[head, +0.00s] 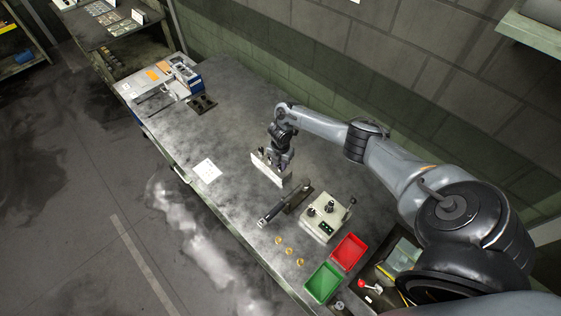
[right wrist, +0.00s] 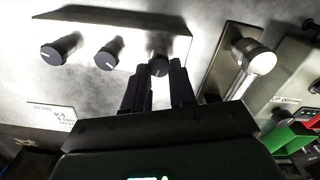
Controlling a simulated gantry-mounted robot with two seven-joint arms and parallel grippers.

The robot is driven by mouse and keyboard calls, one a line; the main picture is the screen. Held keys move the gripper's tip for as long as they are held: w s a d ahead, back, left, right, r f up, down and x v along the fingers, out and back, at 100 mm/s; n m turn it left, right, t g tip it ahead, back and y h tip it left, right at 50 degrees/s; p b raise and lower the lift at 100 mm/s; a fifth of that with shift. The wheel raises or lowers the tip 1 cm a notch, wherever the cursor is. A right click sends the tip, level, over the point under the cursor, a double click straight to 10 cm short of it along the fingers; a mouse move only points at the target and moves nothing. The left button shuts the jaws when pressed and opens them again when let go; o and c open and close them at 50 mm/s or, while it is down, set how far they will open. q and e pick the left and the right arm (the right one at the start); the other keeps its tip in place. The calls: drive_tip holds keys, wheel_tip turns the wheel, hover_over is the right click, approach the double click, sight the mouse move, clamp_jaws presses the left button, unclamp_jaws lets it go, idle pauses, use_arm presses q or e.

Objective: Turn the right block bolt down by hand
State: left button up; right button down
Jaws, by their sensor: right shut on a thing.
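A pale metal block (head: 268,172) stands on the workbench (head: 232,112), below my right gripper (head: 284,163). In the right wrist view the block (right wrist: 120,38) carries three dark, round bolt heads in a row. The left bolt (right wrist: 52,53) and the middle bolt (right wrist: 104,62) are free. The right bolt (right wrist: 158,66) is between the fingertips of my right gripper (right wrist: 159,76), which is shut on it. The fingers partly hide this bolt, and I cannot tell how deep it sits. My left gripper is not in view.
A dark bar-shaped tool (head: 271,212) and a beige control box (head: 325,218) with a lever are nearby. A red bin (head: 349,251), a green bin (head: 323,283) and several brass pieces (head: 285,251) lie closer.

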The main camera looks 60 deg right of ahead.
drive_tip(key=m+p, duration=0.2)
drive_tip(key=m, duration=0.4)
drive_tip(key=shift+w+r+m+p, duration=0.1)
drive_tip(key=shift+r+m+p, duration=0.05)
drive_tip(key=shift+m+p, duration=0.2)
drive_tip(key=m+p, duration=0.1)
drive_tip(key=m, duration=0.3)
drive_tip(key=shift+w+p, duration=0.1)
drive_tip(key=shift+p, duration=0.3)
drive_tip(key=m+p, duration=0.2)
drive_tip(key=m, duration=0.4)
drive_tip(key=m+p, duration=0.1)
drive_tip(key=m, duration=0.3)
drive_tip(key=shift+d+m, duration=0.15)
drive_tip(key=shift+m, duration=0.4)
drive_tip(key=c, duration=0.9)
unclamp_jaws()
